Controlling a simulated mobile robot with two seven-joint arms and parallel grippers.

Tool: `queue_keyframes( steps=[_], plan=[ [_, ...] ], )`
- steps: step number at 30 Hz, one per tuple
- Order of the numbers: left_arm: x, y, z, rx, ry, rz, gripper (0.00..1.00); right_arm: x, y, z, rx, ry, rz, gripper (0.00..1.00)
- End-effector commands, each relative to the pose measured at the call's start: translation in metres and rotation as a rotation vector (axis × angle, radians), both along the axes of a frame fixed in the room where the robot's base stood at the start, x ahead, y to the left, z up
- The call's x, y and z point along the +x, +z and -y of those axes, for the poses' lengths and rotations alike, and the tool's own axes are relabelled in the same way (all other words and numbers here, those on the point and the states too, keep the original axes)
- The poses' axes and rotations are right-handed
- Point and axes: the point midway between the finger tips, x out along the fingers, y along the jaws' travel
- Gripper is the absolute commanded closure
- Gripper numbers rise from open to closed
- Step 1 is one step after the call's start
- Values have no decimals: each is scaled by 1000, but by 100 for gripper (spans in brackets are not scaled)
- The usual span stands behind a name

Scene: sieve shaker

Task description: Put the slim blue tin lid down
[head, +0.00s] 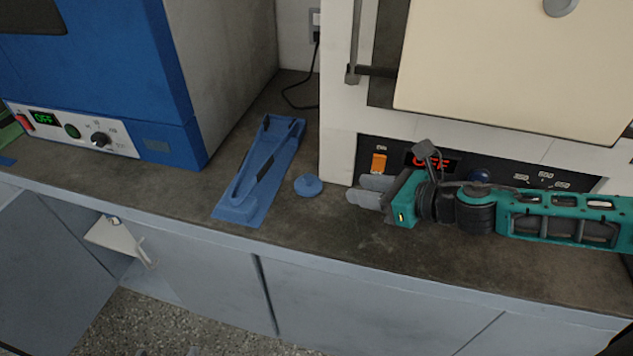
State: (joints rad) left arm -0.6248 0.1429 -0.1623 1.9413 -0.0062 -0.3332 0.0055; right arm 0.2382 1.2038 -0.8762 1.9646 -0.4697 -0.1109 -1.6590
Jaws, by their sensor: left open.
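The slim blue tin lid (308,186) is a small round blue disc lying flat on the dark bench top. It sits just right of a long blue holder, with a small gap between them. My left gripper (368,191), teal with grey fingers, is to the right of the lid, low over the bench. Its fingers point left toward the lid, are apart, and hold nothing. A clear gap separates the fingertips from the lid. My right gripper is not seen.
The long blue holder (287,160) lies on the bench (330,240). A blue oven (130,70) stands at the left, and a cream furnace (500,70) stands close behind my gripper. A black cable (300,105) hangs at the back. The front bench strip is clear.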

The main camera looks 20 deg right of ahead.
Motion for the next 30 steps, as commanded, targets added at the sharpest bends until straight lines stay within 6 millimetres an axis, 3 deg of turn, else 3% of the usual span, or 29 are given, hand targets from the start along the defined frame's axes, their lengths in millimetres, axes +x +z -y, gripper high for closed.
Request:
queue_keyframes(
  steps=[13,22,30],
  plan=[
    [-2,9,-1,2,1,-9,13,48,-22,-32,-4,-1,5,63],
    [-2,10,-1,2,0,-9,13,64,-30,-42,-5,0,4,63],
    [-2,9,0,2,0,-8,13,94,-44,-59,-4,0,4,63]
  ],
)
